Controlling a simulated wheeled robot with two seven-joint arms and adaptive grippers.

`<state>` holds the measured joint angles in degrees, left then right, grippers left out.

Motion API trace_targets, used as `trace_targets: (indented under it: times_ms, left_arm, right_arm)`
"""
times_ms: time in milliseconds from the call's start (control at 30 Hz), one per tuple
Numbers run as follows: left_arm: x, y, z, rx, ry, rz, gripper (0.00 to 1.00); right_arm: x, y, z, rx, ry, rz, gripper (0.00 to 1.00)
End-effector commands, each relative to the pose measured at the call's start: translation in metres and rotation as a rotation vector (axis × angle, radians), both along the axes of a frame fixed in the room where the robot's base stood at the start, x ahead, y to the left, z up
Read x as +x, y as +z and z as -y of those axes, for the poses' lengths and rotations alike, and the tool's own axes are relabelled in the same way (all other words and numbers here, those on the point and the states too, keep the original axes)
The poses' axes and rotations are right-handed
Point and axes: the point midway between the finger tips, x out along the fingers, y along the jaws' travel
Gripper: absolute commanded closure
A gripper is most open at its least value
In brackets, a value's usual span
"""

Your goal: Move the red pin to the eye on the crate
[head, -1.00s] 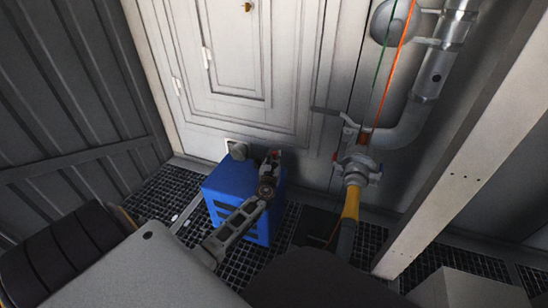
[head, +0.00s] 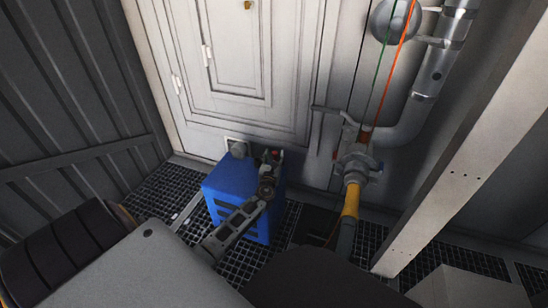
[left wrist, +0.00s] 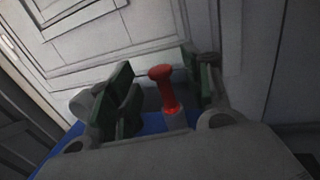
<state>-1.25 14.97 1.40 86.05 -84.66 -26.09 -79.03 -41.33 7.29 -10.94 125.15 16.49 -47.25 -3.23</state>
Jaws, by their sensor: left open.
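The red pin (left wrist: 163,88) stands nearly upright, slightly tilted, in a short grey holder on the blue crate, seen in the left wrist view. In the head view only a small red spot of the pin (head: 276,152) shows at the crate's back right. My left gripper (head: 272,157) is over the top of the blue crate (head: 222,187). Its dark green fingers are open, one on each side of the pin, with gaps visible between them and the pin. The pin's lower end is hidden in the holder. I cannot make out the eye clearly. My right gripper is out of view.
A white panelled door (head: 240,100) stands close behind the crate. A grey pipe with a valve and yellow hose (head: 351,200) is to the right. A pale post (head: 480,150) stands farther right. Dark floor grating (head: 165,200) shows left of the crate.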

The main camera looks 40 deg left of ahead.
Motion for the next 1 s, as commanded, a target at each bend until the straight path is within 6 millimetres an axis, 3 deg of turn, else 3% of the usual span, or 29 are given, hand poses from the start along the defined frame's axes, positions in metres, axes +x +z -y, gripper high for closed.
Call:
trace_targets:
  times_ms: [1000]
  left_arm:
    - [-0.08, 0.0, 0.042, -0.001, 0.001, -0.002, 0.5]
  right_arm:
    - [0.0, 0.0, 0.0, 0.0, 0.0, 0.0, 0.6]
